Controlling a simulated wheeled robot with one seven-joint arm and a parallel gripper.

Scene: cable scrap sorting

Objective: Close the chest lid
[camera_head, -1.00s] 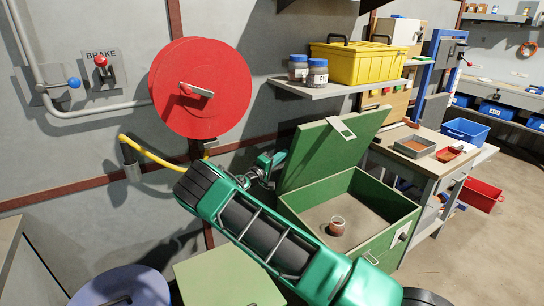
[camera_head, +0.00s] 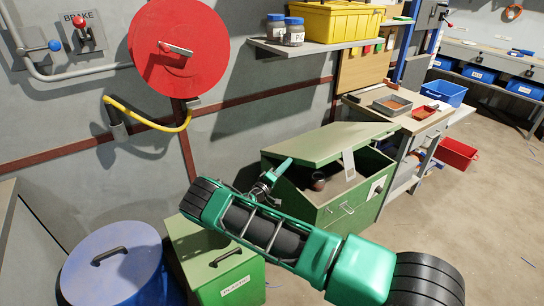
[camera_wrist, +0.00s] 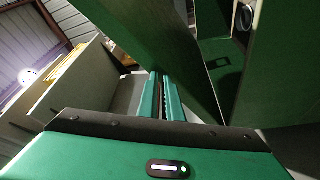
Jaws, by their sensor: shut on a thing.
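The green chest (camera_head: 345,212) stands on the floor right of centre in the head view. Its lid (camera_head: 325,143) is partly lowered, with a gap along the front that still shows the inside. A small brown jar (camera_head: 318,181) sits inside. My gripper (camera_head: 282,168) is at the lid's left edge, shut on it. In the wrist view my fingers (camera_wrist: 161,95) are close together, with the lid's green panel (camera_wrist: 150,35) beside them. The exact contact is hard to see. A pale latch plate (camera_head: 349,164) hangs from the lid's front edge.
A green plastic-labelled bin (camera_head: 222,265) and a blue-lidded drum (camera_head: 112,265) stand at the lower left. A shelf (camera_head: 310,46) with a yellow box (camera_head: 335,20) is above the chest. A workbench (camera_head: 400,112) stands close behind on the right. The floor at right is open.

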